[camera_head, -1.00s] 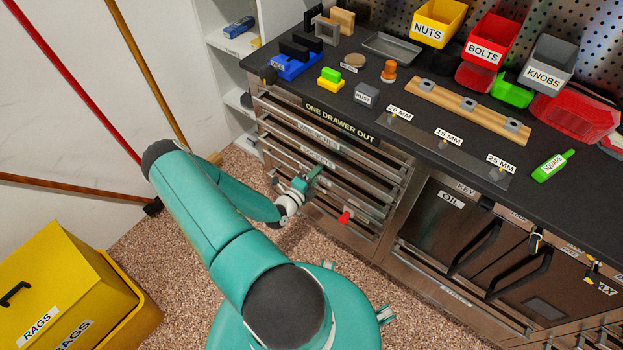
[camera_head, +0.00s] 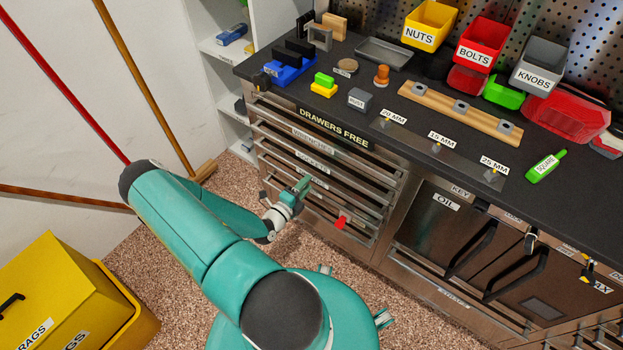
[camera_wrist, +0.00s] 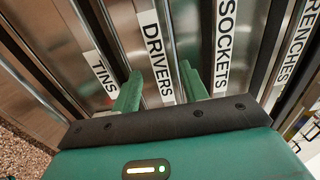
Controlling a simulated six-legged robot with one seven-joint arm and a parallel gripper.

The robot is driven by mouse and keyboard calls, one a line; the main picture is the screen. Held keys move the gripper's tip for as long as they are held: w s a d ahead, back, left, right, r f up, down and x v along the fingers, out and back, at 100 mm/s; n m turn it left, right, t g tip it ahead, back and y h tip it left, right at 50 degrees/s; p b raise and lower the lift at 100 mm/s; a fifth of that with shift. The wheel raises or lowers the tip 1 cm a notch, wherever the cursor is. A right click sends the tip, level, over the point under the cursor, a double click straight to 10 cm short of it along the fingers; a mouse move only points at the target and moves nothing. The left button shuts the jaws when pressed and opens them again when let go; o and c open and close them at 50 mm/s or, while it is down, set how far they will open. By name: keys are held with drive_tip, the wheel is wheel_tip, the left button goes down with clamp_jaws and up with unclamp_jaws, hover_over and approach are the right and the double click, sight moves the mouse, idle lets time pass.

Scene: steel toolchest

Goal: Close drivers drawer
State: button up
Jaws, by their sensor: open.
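The drivers drawer (camera_wrist: 152,45) shows in the wrist view by its DRIVERS label, between the TINS drawer (camera_wrist: 97,72) and the SOCKETS drawer (camera_wrist: 226,40). In the head view my gripper hides part of its front, and it looks about in line with the drawers around it. My gripper (camera_wrist: 160,80) is open and empty, its two green fingers pointing at the drivers front on both sides of the label. In the head view my gripper (camera_head: 303,186) is at the lower drawers of the steel chest. I cannot tell whether the fingers touch the front.
The strip above the drawers (camera_head: 333,129) reads DRAWERS FREE. A red piece (camera_head: 341,222) sits low on the chest front. A black worktop (camera_head: 385,128) with several items overhangs the drawers. A yellow RAGS bin (camera_head: 60,285) stands at left; open speckled floor lies between.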

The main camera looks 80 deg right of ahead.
drive_tip(key=v, duration=0.9)
drive_tip(key=w+a+r+m+y, duration=0.5)
drive_tip(key=w+a+r+m, duration=0.3)
drive_tip(key=r+m, duration=0.35)
drive_tip(key=w+a+r+m+y, duration=0.4)
drive_tip(key=w+a+r+m, duration=0.4)
drive_tip(key=r+m, duration=0.3)
drive_tip(key=s+a+r+m+t+y, duration=0.1)
drive_tip(key=a+r+m+t+y, duration=0.6)
drive_tip(key=a+r, duration=1.5)
drive_tip(key=r+m+t, duration=0.1)
drive_tip(key=m+t, duration=0.1)
drive_tip(key=t, duration=0.3)
drive_tip(key=shift+a+r+t+y, duration=0.3)
drive_tip(key=shift+a, duration=0.05)
drive_tip(key=shift+s, duration=0.1)
